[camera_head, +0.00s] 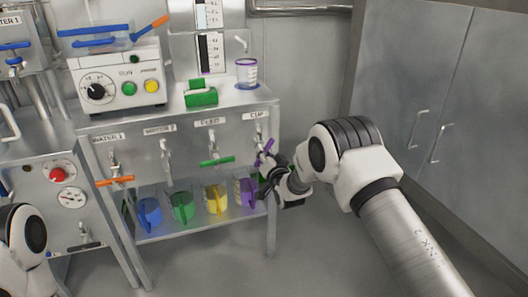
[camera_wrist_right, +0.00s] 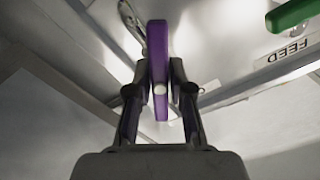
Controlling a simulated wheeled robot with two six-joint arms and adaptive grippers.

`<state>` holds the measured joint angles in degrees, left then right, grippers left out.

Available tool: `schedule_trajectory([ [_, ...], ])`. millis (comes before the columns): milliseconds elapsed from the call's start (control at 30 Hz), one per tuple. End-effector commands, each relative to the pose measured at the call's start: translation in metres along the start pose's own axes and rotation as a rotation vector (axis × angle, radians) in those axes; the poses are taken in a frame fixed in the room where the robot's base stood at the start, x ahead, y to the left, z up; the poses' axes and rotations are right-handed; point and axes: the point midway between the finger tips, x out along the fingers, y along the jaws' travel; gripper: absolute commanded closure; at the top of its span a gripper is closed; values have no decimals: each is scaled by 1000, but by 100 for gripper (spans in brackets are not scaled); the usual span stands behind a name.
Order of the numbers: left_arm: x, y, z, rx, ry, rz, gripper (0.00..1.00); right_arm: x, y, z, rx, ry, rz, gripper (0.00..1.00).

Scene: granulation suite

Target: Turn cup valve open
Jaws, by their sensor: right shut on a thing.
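The cup valve is at the right end of the metal rack, below a label at the right (camera_head: 256,115). Its purple handle (camera_head: 267,146) stands tilted in the head view and also shows in the right wrist view (camera_wrist_right: 158,50). My right gripper (camera_head: 268,168) is at the handle, with its two fingers closed on either side of it in the right wrist view (camera_wrist_right: 160,88). The fingers partly hide the handle. Of my left arm, only a part shows at the lower left; its gripper is out of view.
Other valves sit left along the rack, with an orange handle (camera_head: 115,181) and a green handle (camera_head: 217,162). Blue (camera_head: 149,212), green (camera_head: 181,206), yellow (camera_head: 215,199) and purple (camera_head: 247,192) jugs stand on the lower shelf. Grey cabinets (camera_head: 440,90) are at the right.

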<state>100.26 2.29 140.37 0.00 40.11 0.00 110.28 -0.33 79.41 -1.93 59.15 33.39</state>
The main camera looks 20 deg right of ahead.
Motion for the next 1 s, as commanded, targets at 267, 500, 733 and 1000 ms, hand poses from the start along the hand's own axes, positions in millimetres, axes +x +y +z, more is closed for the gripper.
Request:
schedule_trajectory([
  [267,-6,0,0,0,0,0,54,0,0,0,-255,-2,1,100],
  [500,-9,0,0,0,0,0,54,0,0,1,-434,-2,1,100],
  [733,-10,0,0,0,0,0,54,0,1,1,-538,-2,1,100],
  [1000,-10,0,0,0,0,0,54,0,1,1,-578,-2,0,100],
])
